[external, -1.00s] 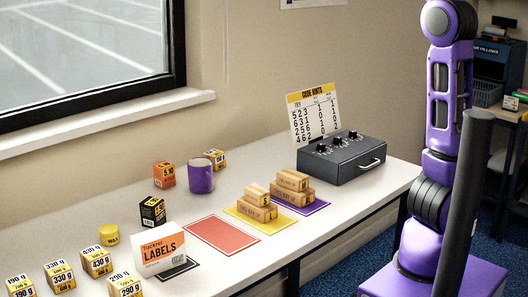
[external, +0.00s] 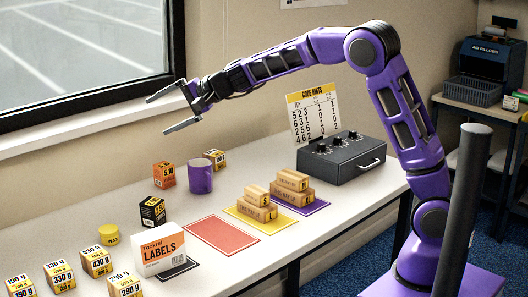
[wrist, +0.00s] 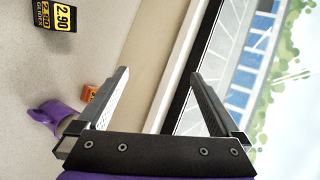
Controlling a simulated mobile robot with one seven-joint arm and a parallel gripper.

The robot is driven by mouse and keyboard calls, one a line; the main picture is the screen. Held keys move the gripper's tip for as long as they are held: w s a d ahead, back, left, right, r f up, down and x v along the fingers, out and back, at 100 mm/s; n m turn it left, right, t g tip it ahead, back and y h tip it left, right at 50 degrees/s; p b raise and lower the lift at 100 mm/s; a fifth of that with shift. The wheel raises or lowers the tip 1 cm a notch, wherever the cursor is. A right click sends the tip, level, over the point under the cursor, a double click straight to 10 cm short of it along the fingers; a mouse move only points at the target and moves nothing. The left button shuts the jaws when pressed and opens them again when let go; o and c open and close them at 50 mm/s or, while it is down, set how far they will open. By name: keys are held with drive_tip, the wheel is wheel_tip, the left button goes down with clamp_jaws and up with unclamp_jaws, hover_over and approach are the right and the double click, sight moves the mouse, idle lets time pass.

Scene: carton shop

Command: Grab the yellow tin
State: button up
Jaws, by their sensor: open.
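The yellow tin (external: 110,235) is small and round and stands on the white table, left of the black box, in the external view. It does not show in the wrist view. My gripper (external: 159,115) is open and empty, high above the back of the table near the window sill, well above the tin and to its right in the picture. In the wrist view both fingers of my gripper (wrist: 159,74) are spread with nothing between them.
Near the tin stand a black box (external: 152,211), a white labels box (external: 160,250) and several weight-marked cartons (external: 96,262). An orange box (external: 164,175) and a purple mug (external: 200,177) stand farther back. A red mat (external: 222,236) is bare.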

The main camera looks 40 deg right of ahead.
drive_tip(key=s+a+f+m+g+y, duration=0.1)
drive_tip(key=s+a+f+m, duration=0.1)
drive_tip(key=f+m, duration=0.3)
drive_tip(key=s+a+f+m+g+y, duration=0.1)
drive_tip(key=s+f+m, duration=0.15)
drive_tip(key=f, duration=0.45)
drive_tip(key=m+g+y, duration=0.1)
drive_tip(key=m+y, duration=0.1)
drive_tip(key=m, duration=0.4)
approach(109, 228)
drive_tip(key=a, duration=0.1)
drive_tip(key=w, duration=0.1)
drive_tip(key=a+b, duration=0.1)
drive_tip(key=shift+w+a+f, duration=0.2)
drive_tip(key=shift+w+a, duration=0.05)
drive_tip(key=shift+a, duration=0.05)
drive_tip(key=x, duration=0.5)
drive_tip(key=shift+d+f, duration=0.15)
drive_tip(key=shift+f, duration=0.2)
